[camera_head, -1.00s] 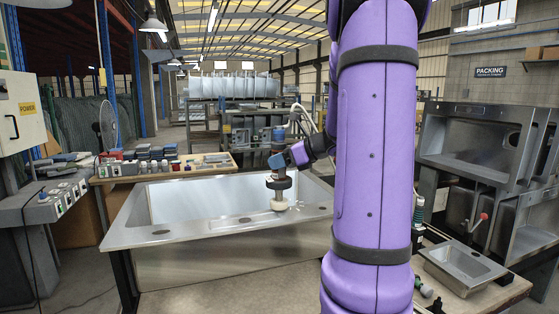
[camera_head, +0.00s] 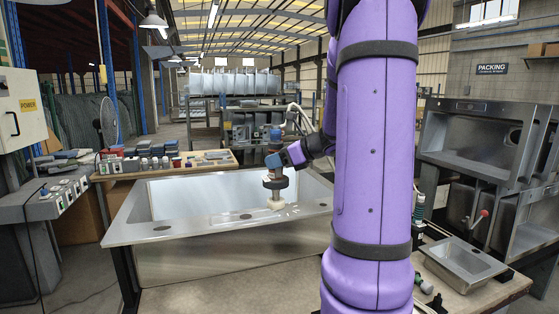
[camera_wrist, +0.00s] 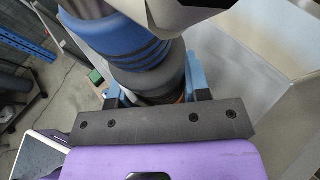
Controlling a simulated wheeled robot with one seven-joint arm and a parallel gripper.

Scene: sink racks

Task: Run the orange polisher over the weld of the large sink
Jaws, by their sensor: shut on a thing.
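The large sink (camera_head: 165,258) is a wide steel basin with a flat rim, at the centre left of the head view. My gripper (camera_head: 283,160) is shut on an upright tool (camera_head: 275,181) with a blue and black body and a pale round pad (camera_head: 276,204) at its lower end. The pad is at the front rim, seemingly touching it. Small pale marks show on the rim beside the pad, possibly the weld. In the wrist view the tool's blue body (camera_wrist: 120,40) with dark bands sits between the fingers of my gripper (camera_wrist: 155,90). I see no clearly orange tool.
A small sink (camera_head: 462,262) lies on the bench at right, with loose dark tools (camera_head: 428,288) beside it. A wooden table (camera_head: 150,170) with bottles and blocks stands behind the large sink. My arm hides the middle right.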

